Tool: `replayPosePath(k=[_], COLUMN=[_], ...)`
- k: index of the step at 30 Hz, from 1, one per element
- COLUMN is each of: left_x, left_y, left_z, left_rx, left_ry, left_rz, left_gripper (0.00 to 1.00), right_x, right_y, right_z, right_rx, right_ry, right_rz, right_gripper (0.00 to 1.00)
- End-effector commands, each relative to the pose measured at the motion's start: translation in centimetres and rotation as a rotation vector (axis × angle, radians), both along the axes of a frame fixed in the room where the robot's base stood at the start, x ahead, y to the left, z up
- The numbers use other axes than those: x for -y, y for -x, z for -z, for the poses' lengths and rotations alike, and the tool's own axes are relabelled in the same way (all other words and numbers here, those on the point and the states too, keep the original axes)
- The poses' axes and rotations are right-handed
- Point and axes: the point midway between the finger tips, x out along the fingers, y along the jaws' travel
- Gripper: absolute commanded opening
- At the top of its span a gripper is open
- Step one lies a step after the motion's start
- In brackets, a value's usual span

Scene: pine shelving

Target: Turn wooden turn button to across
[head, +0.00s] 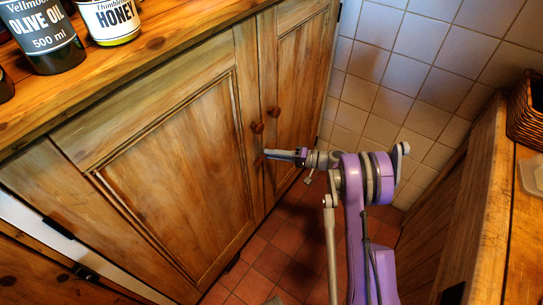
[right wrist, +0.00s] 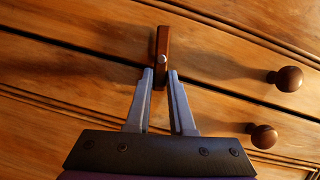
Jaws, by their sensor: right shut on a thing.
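The wooden turn button (right wrist: 162,45) is a small reddish-brown bar with a pale screw, on the front of a pine cupboard. In the right wrist view it stands nearly upright in the picture, at a steep angle to the slanting door edges, close to crosswise. In the head view it is a small dark bar (head: 260,160) below the knobs, partly hidden by the gripper. My right gripper (right wrist: 161,78) is shut on it, with one finger on each side. In the head view the right gripper (head: 270,154) reaches in from the right. My left gripper is out of view.
Two round door knobs (head: 257,128) (head: 273,112) sit just above the button. An olive oil container (head: 45,35) and a honey jar (head: 110,20) stand on the wooden counter (head: 165,55). A wooden counter with a basket (head: 527,108) is at the right. Red floor tiles (head: 270,255) lie below.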

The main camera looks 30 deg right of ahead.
Motion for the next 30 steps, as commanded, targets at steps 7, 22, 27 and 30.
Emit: replayPosePath(k=[7,22,27,30], left_x=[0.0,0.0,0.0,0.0], left_y=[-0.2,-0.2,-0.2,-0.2], left_z=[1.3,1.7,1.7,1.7], left_rx=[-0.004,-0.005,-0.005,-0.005], left_ry=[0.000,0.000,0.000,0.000], left_rz=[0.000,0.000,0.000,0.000], left_gripper=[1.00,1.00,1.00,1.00], right_x=[0.0,0.0,0.0,0.0], right_y=[0.0,0.0,0.0,0.0], right_z=[0.6,0.7,0.6,0.6], right_rx=[-0.053,-0.084,-0.084,-0.084], right_ry=[-0.128,-0.201,-0.201,-0.201], right_rz=[0.000,0.000,-0.001,-0.001], right_gripper=[0.00,0.00,0.00,0.26])
